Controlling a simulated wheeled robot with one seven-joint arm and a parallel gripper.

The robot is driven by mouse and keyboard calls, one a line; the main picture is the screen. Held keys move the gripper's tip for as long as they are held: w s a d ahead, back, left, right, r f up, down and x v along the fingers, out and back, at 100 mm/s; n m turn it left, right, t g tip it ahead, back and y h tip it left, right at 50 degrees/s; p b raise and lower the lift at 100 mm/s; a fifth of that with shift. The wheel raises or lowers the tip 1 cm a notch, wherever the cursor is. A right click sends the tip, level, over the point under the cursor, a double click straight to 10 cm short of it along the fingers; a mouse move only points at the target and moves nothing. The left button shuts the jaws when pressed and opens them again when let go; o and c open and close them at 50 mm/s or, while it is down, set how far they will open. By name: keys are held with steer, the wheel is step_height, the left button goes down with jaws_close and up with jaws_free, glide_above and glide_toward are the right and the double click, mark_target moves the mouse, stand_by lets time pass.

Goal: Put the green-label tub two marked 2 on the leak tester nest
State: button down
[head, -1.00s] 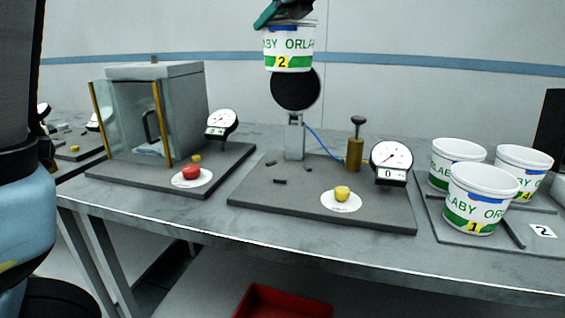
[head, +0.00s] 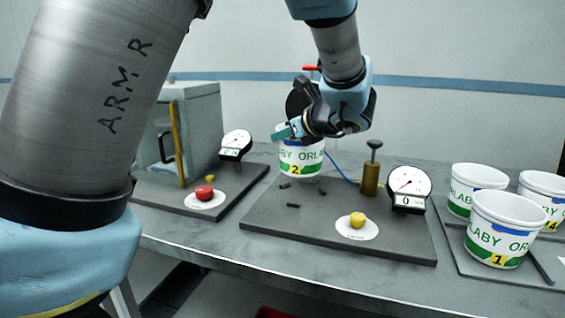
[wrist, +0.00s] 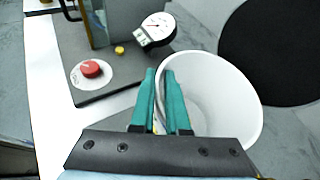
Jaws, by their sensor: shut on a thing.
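The white tub marked 2 (head: 301,163), with a green band and a yellow number tag, is upright over the back left of the middle station's dark base plate (head: 335,225). Small dark blocks (head: 293,205) on that plate mark the nest. I cannot tell whether the tub's bottom touches the plate. My gripper (head: 285,133), with teal fingers, is shut on the tub's rim. In the wrist view the fingers (wrist: 165,98) pinch the near wall of the empty tub (wrist: 225,95). A round black pad (wrist: 275,45) stands beyond the tub.
Tub 1 (head: 498,235), tub 4 (head: 545,190) and another tub (head: 470,180) stand on a tray at the right. A gauge (head: 408,186), brass post (head: 371,175) and yellow button (head: 357,219) share the plate. A glass-sided box (head: 185,130) with a red button (head: 204,193) is left.

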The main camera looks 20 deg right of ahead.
mark_target(296, 160)
step_height(296, 160, down, 7)
steer(key=shift+f, duration=0.2)
stand_by(0.4)
steer(key=c, duration=0.9)
jaws_free()
